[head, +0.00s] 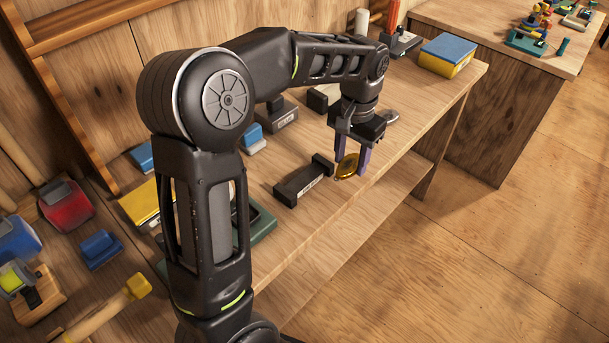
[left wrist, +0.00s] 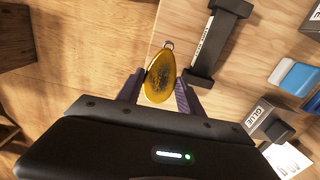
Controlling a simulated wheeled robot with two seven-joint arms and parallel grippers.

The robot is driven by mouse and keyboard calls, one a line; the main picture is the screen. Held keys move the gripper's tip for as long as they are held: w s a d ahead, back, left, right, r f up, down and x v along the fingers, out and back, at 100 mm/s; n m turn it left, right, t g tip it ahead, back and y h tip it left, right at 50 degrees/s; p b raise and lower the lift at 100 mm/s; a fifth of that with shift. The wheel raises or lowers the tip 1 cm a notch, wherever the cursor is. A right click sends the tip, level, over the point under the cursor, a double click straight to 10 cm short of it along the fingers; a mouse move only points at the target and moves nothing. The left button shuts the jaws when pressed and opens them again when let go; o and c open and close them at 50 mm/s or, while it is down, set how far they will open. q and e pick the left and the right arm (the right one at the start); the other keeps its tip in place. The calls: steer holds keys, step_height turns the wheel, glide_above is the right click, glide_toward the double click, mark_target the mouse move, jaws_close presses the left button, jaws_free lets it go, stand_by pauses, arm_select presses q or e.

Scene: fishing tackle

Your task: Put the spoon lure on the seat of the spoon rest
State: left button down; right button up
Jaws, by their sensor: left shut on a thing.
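The spoon lure (head: 347,166) is a gold, leaf-shaped piece with a small wire ring at one end. It also shows in the left wrist view (left wrist: 160,80). My left gripper (head: 352,158) points down and is shut on the lure, a finger on each side of it, near the front edge of the bench. The likely spoon rest (head: 303,182) is a long black piece with raised ends and a white label. It lies on the bench just left of the lure, and in the left wrist view (left wrist: 203,62) just right of it. The lure looks apart from it. My right gripper is not in view.
The wooden bench (head: 285,235) holds a block labelled glue (left wrist: 259,118), a blue-and-white block (left wrist: 294,76), and a blue-and-yellow box (head: 447,55) at its far end. My left arm hides part of the bench. The front edge is close to the lure.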

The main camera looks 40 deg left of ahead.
arm_select(q)
step_height(320, 180, up, 6)
glide_above(305, 177)
steer(key=shift+r+m, duration=0.15)
steer(key=shift+m, duration=0.15)
steer(key=shift+f+p, duration=0.4)
steer(key=shift+f, duration=2.75)
steer(key=shift+f, duration=1.9)
steer(key=c, duration=0.7)
jaws_free()
steer(key=shift+f, duration=0.1)
steer(key=shift+c, duration=0.2)
